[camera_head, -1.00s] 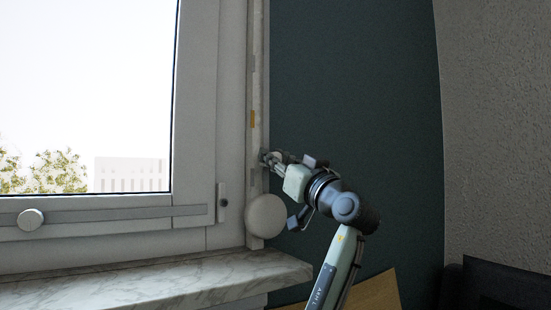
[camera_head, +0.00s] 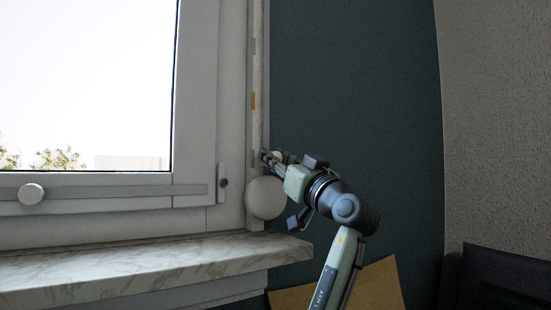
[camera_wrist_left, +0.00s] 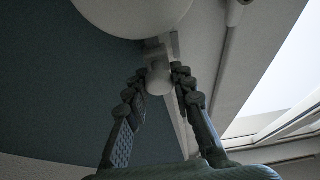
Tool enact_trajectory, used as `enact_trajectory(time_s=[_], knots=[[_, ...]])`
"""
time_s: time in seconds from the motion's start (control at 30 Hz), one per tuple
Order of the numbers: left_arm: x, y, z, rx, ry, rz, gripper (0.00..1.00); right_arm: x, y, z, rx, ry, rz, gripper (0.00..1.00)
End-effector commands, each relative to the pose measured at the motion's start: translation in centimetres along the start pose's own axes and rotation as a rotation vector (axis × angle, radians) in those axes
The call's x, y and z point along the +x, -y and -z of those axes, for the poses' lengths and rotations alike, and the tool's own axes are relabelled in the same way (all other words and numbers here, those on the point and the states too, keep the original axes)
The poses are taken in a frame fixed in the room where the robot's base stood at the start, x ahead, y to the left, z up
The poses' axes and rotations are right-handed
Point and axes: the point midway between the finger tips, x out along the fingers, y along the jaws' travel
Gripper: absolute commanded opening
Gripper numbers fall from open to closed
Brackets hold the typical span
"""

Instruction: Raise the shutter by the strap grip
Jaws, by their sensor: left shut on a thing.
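The light strap (camera_head: 255,130) runs down a narrow strip beside the window frame, with an orange mark on it. A round white disc (camera_head: 266,198) sits at its lower end. My left gripper (camera_head: 266,156) is at the strip just above the disc. In the left wrist view its fingers (camera_wrist_left: 158,80) are shut on a small pale rounded grip (camera_wrist_left: 158,78), with the disc (camera_wrist_left: 135,10) close beyond. In the head view the grip is mostly hidden by the fingers. No shutter slats show in the window. My right gripper is not in view.
The window (camera_head: 85,80) has a round knob (camera_head: 31,194) on its lower frame. A marble sill (camera_head: 130,262) juts out below. A tan panel (camera_head: 380,285) and a dark object (camera_head: 500,280) stand low at the right. The dark teal wall (camera_head: 360,90) is bare.

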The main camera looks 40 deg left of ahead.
Motion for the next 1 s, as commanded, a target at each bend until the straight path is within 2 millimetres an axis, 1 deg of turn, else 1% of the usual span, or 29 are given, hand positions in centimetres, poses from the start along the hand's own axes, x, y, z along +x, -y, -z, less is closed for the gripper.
enact_trajectory(time_s=[0.03, 0.17, 0.2, 0.33, 0.37, 0.63, 0.73, 0.87, 1.0], knots=[[-0.3, -0.1, -0.7, 0.005, 0.013, 0.002, 0.00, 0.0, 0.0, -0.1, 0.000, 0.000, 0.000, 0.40], [-0.3, -0.1, -0.7, 0.005, 0.014, 0.001, 0.00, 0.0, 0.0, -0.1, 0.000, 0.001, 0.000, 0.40], [-0.3, -0.1, -0.7, 0.006, 0.014, 0.001, 0.26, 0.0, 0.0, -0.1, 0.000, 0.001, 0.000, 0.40], [-0.3, -0.1, -0.7, 0.005, 0.013, 0.001, 0.42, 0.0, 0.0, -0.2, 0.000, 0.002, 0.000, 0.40], [-0.3, -0.1, -0.6, 0.005, 0.012, 0.001, 0.44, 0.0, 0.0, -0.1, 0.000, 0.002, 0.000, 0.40], [-0.2, 0.0, -0.4, 0.003, 0.009, 0.001, 0.44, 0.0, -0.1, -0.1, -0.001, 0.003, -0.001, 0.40], [-0.8, -0.1, -0.4, 0.003, 0.009, 0.000, 0.44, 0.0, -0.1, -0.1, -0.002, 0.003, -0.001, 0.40], [-2.7, -0.1, -0.4, 0.002, 0.009, -0.002, 0.44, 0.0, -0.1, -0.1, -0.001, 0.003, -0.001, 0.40], [-5.8, -0.1, -0.4, 0.002, 0.011, -0.003, 0.44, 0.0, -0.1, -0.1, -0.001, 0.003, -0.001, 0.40]])
